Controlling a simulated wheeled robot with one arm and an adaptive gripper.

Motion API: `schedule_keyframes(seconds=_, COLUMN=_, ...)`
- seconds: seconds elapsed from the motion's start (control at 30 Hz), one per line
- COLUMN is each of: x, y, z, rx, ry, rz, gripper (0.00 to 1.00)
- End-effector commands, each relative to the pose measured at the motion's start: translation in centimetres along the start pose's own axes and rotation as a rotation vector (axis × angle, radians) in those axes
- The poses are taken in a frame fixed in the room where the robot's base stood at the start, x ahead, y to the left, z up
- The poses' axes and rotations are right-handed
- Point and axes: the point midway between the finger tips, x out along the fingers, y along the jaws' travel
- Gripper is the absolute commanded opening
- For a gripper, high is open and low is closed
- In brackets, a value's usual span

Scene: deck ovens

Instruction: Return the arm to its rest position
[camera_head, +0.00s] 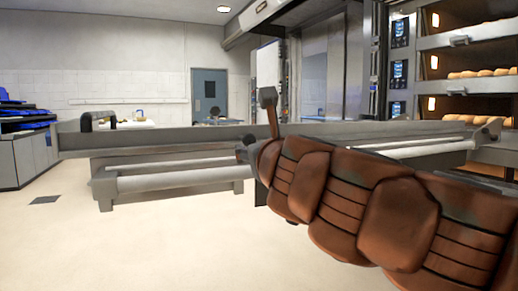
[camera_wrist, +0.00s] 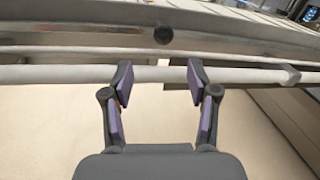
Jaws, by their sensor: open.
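My arm, covered in a brown padded sleeve, reaches in from the right of the head view. My gripper (camera_wrist: 159,75) shows in the wrist view with its two fingers apart and nothing between them. Beyond the fingertips is the long metal loader frame (camera_head: 190,138) with a pale roller (camera_wrist: 60,75) along its side. I cannot tell whether the fingertips touch the roller. A dark round knob (camera_wrist: 163,34) sits on the frame just past the fingers. In the head view the gripper's fingers are not clear.
The deck oven (camera_head: 465,60) with loaves (camera_head: 482,73) on its decks stands at the right. A counter with blue items (camera_head: 25,120) is at the far left. A grey door (camera_head: 209,92) is in the back wall. The floor (camera_head: 130,245) at the front left is clear.

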Motion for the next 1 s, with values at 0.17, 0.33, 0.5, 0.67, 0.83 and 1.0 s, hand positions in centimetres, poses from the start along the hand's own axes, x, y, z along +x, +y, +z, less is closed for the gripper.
schedule_keyframes(seconds=0.17, x=-0.3, y=-0.2, z=2.1, rx=-0.049, ry=-0.035, rz=0.006, gripper=0.59)
schedule_keyframes(seconds=0.33, x=-1.6, y=0.2, z=8.2, rx=-0.249, ry=-0.155, rz=0.049, gripper=0.59)
schedule_keyframes(seconds=0.5, x=-3.4, y=1.8, z=13.5, rx=-0.533, ry=-0.279, rz=0.111, gripper=0.59)
schedule_keyframes(seconds=0.67, x=-5.0, y=4.2, z=16.0, rx=-0.815, ry=-0.358, rz=0.188, gripper=0.59)
schedule_keyframes(seconds=0.83, x=-6.3, y=6.5, z=16.4, rx=-1.114, ry=-0.403, rz=0.296, gripper=0.59)
schedule_keyframes(seconds=1.0, x=-7.6, y=8.0, z=14.4, rx=-1.401, ry=-0.407, rz=0.444, gripper=0.59)
